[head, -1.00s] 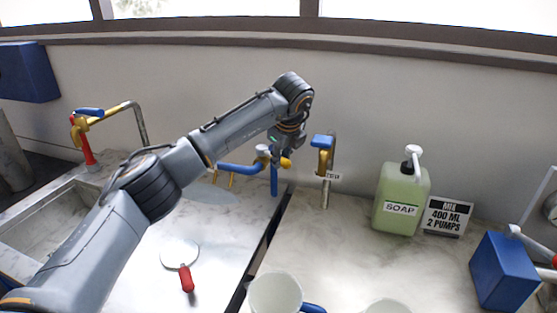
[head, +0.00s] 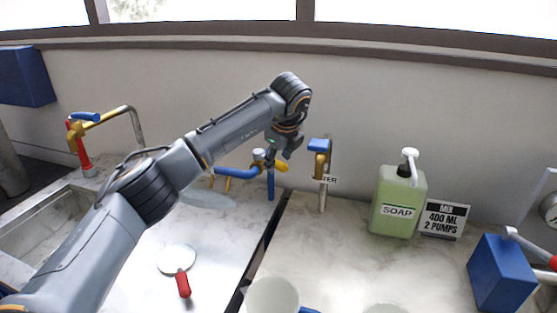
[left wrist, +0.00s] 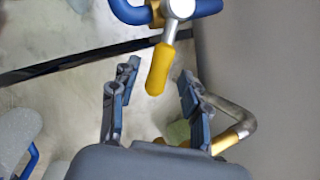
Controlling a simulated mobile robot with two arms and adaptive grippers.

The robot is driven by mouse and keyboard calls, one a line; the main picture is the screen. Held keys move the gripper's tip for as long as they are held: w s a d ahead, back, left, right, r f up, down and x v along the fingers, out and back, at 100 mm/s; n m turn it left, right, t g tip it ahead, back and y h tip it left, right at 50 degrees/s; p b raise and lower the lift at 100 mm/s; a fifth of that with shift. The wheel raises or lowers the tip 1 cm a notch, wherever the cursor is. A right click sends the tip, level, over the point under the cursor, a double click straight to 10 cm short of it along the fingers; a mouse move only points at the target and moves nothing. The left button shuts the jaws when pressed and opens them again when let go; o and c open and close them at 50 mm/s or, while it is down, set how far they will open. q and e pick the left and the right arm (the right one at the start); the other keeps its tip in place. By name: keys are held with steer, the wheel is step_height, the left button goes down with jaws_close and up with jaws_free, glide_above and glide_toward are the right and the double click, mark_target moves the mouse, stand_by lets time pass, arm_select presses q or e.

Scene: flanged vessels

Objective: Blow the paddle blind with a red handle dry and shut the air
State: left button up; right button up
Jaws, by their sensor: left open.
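The paddle blind (head: 177,259), a pale round disc with a red handle (head: 183,284), lies flat on the counter in the head view. The air fixture is a blue pipe (head: 236,172) on a blue post, with a yellow lever (head: 281,166). My left gripper (head: 288,147) is open just above this lever. In the left wrist view the yellow lever (left wrist: 160,68) lies in the gap between the open fingers, with no finger visibly clamped on it. Whether air is flowing does not show. My right gripper is out of view.
A tap (head: 322,160) with a blue handle stands close to the right of my gripper. A soap bottle (head: 398,205), a sign (head: 443,218) and a blue box (head: 501,272) stand farther right. A sink (head: 45,228) is at left.

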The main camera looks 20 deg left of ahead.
arm_select(q)
steer(key=v, duration=1.1)
steer(key=shift+r, duration=0.1)
